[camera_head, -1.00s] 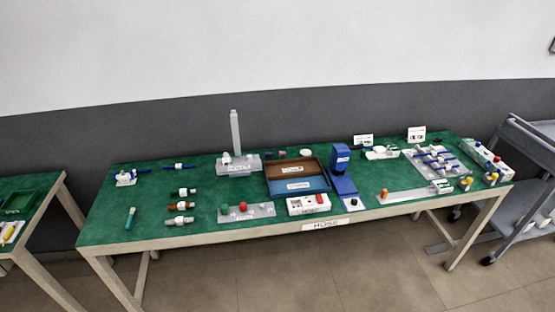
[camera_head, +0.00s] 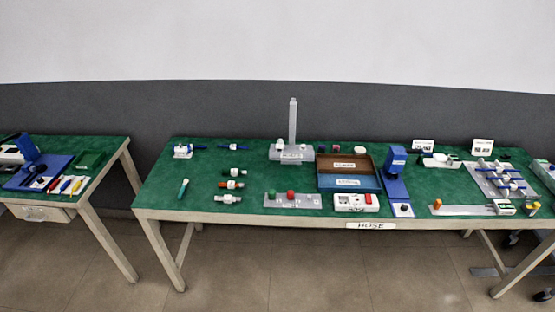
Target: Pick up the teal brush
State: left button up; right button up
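A teal brush (camera_head: 183,188) lies on the green top of the long table (camera_head: 160,203), near its left end. It is small, with a paler tip at its upper end, and lies apart from the other items. Neither of my grippers shows in the head view.
Several small fittings (camera_head: 231,184) lie right of the brush, and a blue-handled part (camera_head: 184,151) stands behind it. A brown and blue tray (camera_head: 348,183) sits mid-table. A second table (camera_head: 104,152) with tools on a blue mat stands left, with a floor gap between.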

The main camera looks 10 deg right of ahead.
aim_at(182, 195)
jog(key=i+j+z, duration=0.1)
jog(key=z, duration=0.6)
jog(key=i+j+z, duration=0.2)
jog(key=j, duration=0.15)
jog(key=j+z, duration=0.45)
jog(key=j, duration=0.2)
jog(key=i+j+z, duration=0.1)
jog(key=j, duration=0.45)
jog(key=i+j+z, duration=0.15)
jog(key=j, duration=1.8)
